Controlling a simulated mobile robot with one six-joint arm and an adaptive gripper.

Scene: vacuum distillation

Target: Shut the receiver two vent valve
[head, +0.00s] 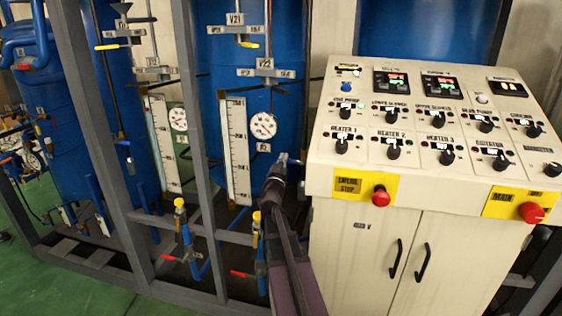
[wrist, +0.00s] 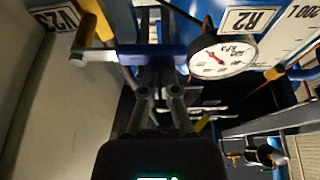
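The blue receiver tank behind the rack carries a round gauge (head: 263,125), which also shows in the wrist view (wrist: 222,55) beside an R2 plate (wrist: 250,20). A tag that seems to read V23 (wrist: 60,18) is at the upper left of the wrist view, close to a yellow valve handle (wrist: 97,20) with a metal lever part. My gripper (head: 283,160) is in front of the tank, right of the gauge. In the wrist view its fingers (wrist: 157,75) are close together under a blue bar; contact and the gap between the tips are unclear.
The control cabinet (head: 430,130) stands close on the right of my arm. Grey rack posts (head: 200,150) and sight scales (head: 235,150) are on the left. A V21 tag (head: 236,19) and a yellow handle (head: 248,44) are higher on the tank. Lower yellow-topped valves (head: 180,203) stand near the rack.

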